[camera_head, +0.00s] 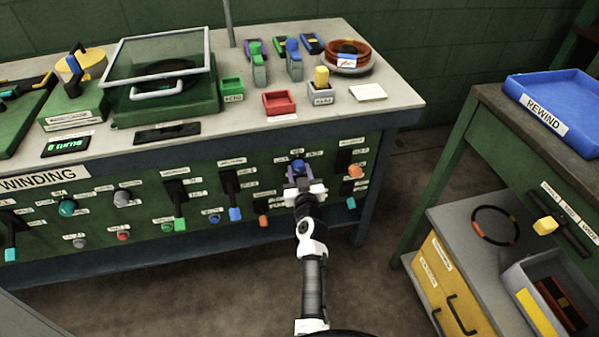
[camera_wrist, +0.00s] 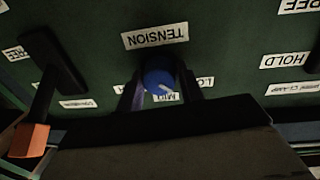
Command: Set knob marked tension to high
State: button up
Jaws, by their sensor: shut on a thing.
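The tension knob (camera_head: 297,165) is blue and sits on the green front panel of the winding bench. In the wrist view the knob (camera_wrist: 159,72) lies below the upside-down TENSION label (camera_wrist: 155,36). Its white pointer mark is at its lower right, near the MID label (camera_wrist: 166,97). A label starting with LO (camera_wrist: 205,82) is to its right, partly covered. Any label on the left side is too hidden to read. My gripper (camera_head: 300,183) is shut on the knob, with one dark finger on each side; the wrist view shows both fingers (camera_wrist: 160,88).
A black lever with an orange end (camera_wrist: 29,138) is beside the knob in the wrist view.

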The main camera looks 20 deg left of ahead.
jog(key=m, duration=0.2)
jog(key=m+p, duration=0.1)
jog(key=m, duration=0.2)
jog(key=shift+r+g, duration=0.2)
jog(key=shift+g, duration=0.1)
jog(key=m+p, duration=0.1)
jog(key=m, duration=0.5)
jog(key=m+p, duration=0.1)
jog(key=m, duration=0.2)
jog(key=shift+r+m+g+y, duration=0.1)
jog(key=shift+m+g+y, duration=0.2)
jog(key=shift+g, duration=0.1)
jog(key=shift+w+m+p, duration=0.1)
jog(key=shift+m+p, duration=0.4)
jog(key=shift+m, duration=1.5)
jog(key=o, duration=1)
